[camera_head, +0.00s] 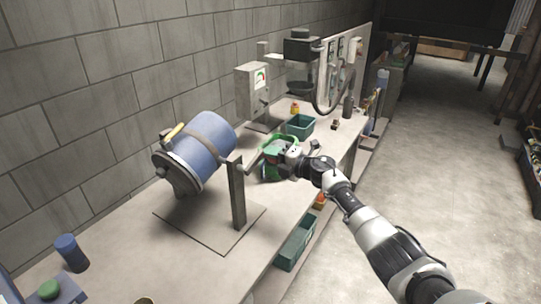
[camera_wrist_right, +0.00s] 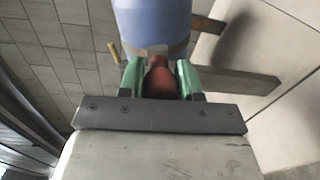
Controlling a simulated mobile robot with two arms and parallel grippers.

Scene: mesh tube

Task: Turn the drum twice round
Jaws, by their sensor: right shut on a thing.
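A blue drum (camera_head: 205,145) with a grey band and a yellow handle lies tilted on a stand on the workbench. It also shows at the top of the right wrist view (camera_wrist_right: 152,22). A crank (camera_head: 251,161) sticks out from the stand's post on the right. My right gripper (camera_head: 270,156) is at the end of this crank. In the right wrist view its green fingers are shut on the red-brown crank grip (camera_wrist_right: 160,80), one on each side. In the head view the gripper hides the grip. My left gripper is not in view.
The stand's upright post (camera_head: 237,192) is just left of the gripper. A green bin (camera_head: 300,127) and a grey machine with a gauge (camera_head: 258,88) stand behind. A blue cylinder (camera_head: 71,253) is at the front left.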

